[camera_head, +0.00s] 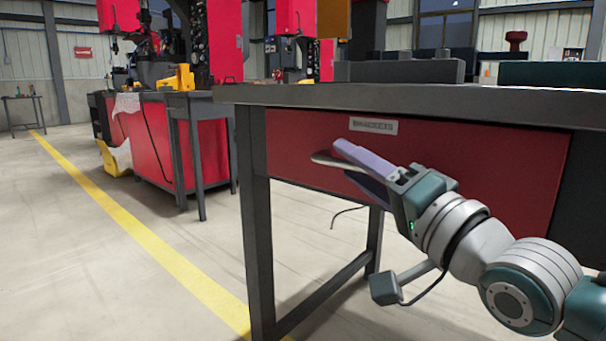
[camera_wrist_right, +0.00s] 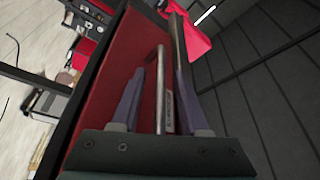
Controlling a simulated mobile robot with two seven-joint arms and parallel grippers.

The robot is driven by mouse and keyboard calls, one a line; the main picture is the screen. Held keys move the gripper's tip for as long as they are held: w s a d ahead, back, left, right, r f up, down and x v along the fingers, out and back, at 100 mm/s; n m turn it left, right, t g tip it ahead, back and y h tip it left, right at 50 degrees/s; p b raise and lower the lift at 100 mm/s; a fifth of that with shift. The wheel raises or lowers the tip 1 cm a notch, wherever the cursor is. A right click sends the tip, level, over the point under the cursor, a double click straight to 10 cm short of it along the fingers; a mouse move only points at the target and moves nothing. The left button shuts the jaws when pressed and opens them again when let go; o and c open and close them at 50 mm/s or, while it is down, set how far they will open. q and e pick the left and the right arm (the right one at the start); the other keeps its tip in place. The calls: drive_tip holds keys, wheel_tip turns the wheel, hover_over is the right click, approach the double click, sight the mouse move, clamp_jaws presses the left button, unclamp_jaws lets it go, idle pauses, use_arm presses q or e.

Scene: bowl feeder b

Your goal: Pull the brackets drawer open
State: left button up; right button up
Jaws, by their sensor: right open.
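The drawer has a wide red front (camera_head: 480,165) under the dark table top, and it looks closed. A small pale label (camera_head: 373,125) sits near its top edge; its lettering is too blurred to read surely. A silver bar handle (camera_head: 325,159) sticks out from the front. My right gripper (camera_head: 346,160) is open at the handle, its purple fingers partly hiding it. In the right wrist view the handle (camera_wrist_right: 160,85) runs between the two spread fingers (camera_wrist_right: 158,70). I cannot tell whether either finger touches it. My left gripper is not in view.
The grey table top (camera_head: 420,95) overhangs the drawer front. A dark table leg (camera_head: 257,220) stands left of the drawer. Another red workbench (camera_head: 150,140) stands further back left. The floor (camera_head: 120,270) in the left foreground is clear, crossed by a yellow line.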

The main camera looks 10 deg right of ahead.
clamp_jaws()
idle(0.4)
idle(1.1)
